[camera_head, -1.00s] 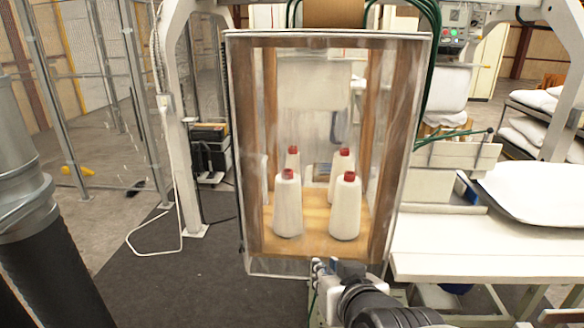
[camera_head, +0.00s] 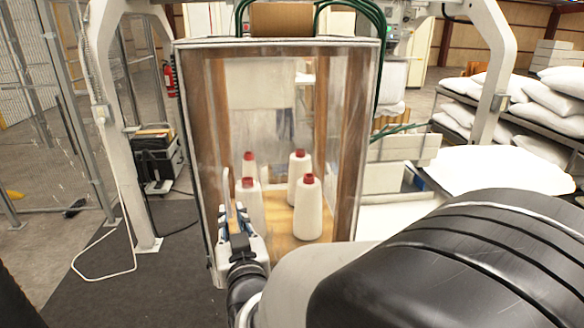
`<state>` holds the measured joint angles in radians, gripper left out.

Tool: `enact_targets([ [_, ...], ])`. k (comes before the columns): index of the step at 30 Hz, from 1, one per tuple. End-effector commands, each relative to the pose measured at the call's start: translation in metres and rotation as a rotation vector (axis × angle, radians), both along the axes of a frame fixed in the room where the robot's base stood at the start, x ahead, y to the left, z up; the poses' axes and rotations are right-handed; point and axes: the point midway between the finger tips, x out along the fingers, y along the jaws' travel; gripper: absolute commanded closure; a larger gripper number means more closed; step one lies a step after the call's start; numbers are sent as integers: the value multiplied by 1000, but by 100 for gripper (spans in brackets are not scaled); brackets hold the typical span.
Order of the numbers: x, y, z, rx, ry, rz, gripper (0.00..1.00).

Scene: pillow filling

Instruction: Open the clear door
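The clear door (camera_head: 340,150) is a transparent panel on the front of a tall wooden box. It looks closed, with cones of white thread visible behind it. My gripper (camera_head: 232,212) is upright at the lower left part of the door, near its left edge. A thin pale upright piece shows at the fingertips; I cannot tell whether it is a handle. I cannot tell if the fingers touch the door or how far apart they are. My own arm hides the box's lower right corner.
Several white thread cones (camera_head: 308,210) with red tops stand inside the box. A white frame post (camera_head: 125,130) stands to the left, with a cable on the floor. White pillows (camera_head: 500,172) lie to the right. The dark floor mat (camera_head: 110,270) at left is mostly clear.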

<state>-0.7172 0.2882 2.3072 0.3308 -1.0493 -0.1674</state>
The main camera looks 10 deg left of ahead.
Motion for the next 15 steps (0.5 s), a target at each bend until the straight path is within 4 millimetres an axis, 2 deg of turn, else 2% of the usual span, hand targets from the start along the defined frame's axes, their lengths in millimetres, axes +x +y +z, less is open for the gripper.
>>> enact_targets([
  [3, 26, 11, -1, 1, -2, -1, 83],
  [9, 64, 29, -1, 1, 0, -1, 83],
  [15, 90, 41, 0, 0, -1, 0, 83],
])
